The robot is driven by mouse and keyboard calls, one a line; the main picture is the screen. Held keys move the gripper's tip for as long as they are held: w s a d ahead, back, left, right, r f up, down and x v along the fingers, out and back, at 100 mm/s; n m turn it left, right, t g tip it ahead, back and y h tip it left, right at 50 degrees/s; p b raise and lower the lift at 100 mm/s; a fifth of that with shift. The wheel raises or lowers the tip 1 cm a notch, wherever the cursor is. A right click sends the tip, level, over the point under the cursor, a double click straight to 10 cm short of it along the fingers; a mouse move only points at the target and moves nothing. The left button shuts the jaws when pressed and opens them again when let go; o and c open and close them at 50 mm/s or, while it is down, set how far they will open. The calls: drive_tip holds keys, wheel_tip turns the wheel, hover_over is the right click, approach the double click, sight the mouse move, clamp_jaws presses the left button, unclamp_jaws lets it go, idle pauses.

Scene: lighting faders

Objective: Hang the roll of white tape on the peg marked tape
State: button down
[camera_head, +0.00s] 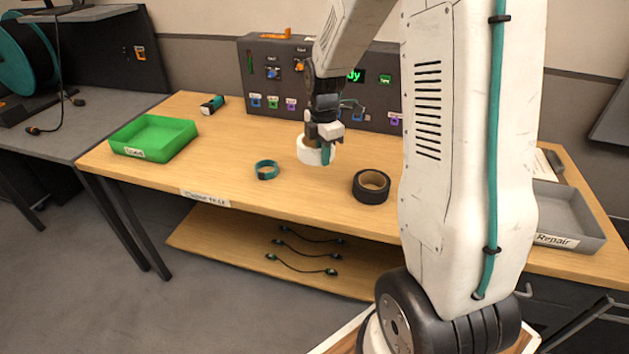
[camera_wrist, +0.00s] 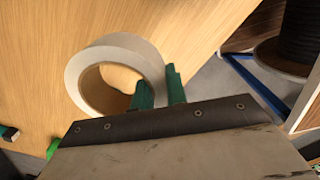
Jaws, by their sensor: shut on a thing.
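The roll of white tape (camera_head: 307,155) is at my gripper (camera_head: 325,156), over the middle of the wooden table (camera_head: 225,135). In the wrist view my gripper (camera_wrist: 160,88) has its teal fingers closed on the right side of the roll's wall, and the white tape (camera_wrist: 103,54) shows its open hole beside them. I cannot tell whether the roll touches the table. No peg marked tape can be made out; my arm covers part of the table and the panel behind.
A black tape roll (camera_head: 371,187) and a teal ring (camera_head: 266,170) lie near the front. A green tray (camera_head: 152,138) stands left, a grey Repair tray (camera_head: 560,218) right. A dark panel (camera_head: 263,55) with several labelled fittings stands behind. Cables (camera_head: 300,264) lie on the lower shelf.

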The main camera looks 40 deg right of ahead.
sight(323, 191)
wheel_tip(323, 191, down, 10)
drive_tip(key=shift+r, duration=0.2)
idle(0.4)
drive_tip(key=shift+f, duration=0.2)
drive_tip(key=c, duration=1.4)
unclamp_jaws()
drive_tip(key=shift+s, duration=0.1)
drive_tip(key=shift+r, duration=0.1)
